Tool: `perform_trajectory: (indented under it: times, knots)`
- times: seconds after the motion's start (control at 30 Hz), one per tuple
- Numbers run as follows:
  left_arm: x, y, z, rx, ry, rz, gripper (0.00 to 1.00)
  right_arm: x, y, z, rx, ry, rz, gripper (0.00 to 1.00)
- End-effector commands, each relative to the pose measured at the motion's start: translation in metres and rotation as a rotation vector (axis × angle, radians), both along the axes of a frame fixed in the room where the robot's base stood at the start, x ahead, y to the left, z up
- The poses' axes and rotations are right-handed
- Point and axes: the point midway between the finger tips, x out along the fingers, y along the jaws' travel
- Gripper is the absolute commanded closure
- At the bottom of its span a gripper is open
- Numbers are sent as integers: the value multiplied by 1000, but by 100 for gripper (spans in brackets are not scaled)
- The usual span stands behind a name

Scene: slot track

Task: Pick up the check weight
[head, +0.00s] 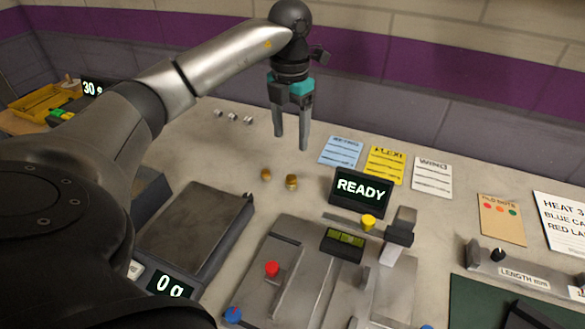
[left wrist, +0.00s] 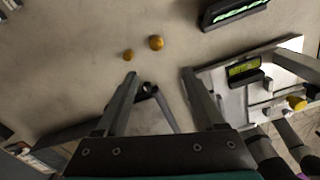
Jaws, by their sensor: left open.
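Two brass-coloured weights stand on the bench in the head view, a smaller one (head: 266,174) on the left and a larger one (head: 291,181) on the right. I cannot tell which is the check weight. In the left wrist view, the smaller (left wrist: 128,55) and larger (left wrist: 156,42) lie beyond the fingertips. My left gripper (head: 292,142) points down, open and empty, above the bench and apart from both weights. Its two fingers also show in the left wrist view (left wrist: 160,74).
A scale (head: 195,232) reading 0 g stands left of a metal slot track (head: 330,285) with coloured knobs. A READY display (head: 361,190) stands right of the weights. Small metal cubes (head: 233,117) lie behind, and cards (head: 385,165) lie to the right.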

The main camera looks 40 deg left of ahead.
Motion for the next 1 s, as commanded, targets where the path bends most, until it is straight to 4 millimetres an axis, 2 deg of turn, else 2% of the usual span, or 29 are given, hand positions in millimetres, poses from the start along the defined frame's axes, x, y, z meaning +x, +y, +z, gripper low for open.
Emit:
perform_trajectory:
  times: [0.1, 0.3, 0.4, 0.57, 0.9, 1.0]
  knots:
    - [-1, 0, -29, 0, 7, -1, 29, 5, 0, -5, 1, -7, 0, 50]
    - [0, 0, -68, -2, 4, 0, 29, 9, 0, -11, 0, -14, 1, 50]
    - [0, 0, -79, -2, 3, -1, 29, 12, 0, -12, 1, -19, 1, 50]
    - [1, 1, -87, -1, 1, -1, 29, 12, 0, -13, 0, -20, 1, 50]
    - [10, 8, -130, -2, 3, -1, 29, 12, 0, -23, 0, -20, 1, 50]
    - [10, 8, -136, -1, 1, -1, 29, 12, 0, -24, 0, -20, 1, 50]
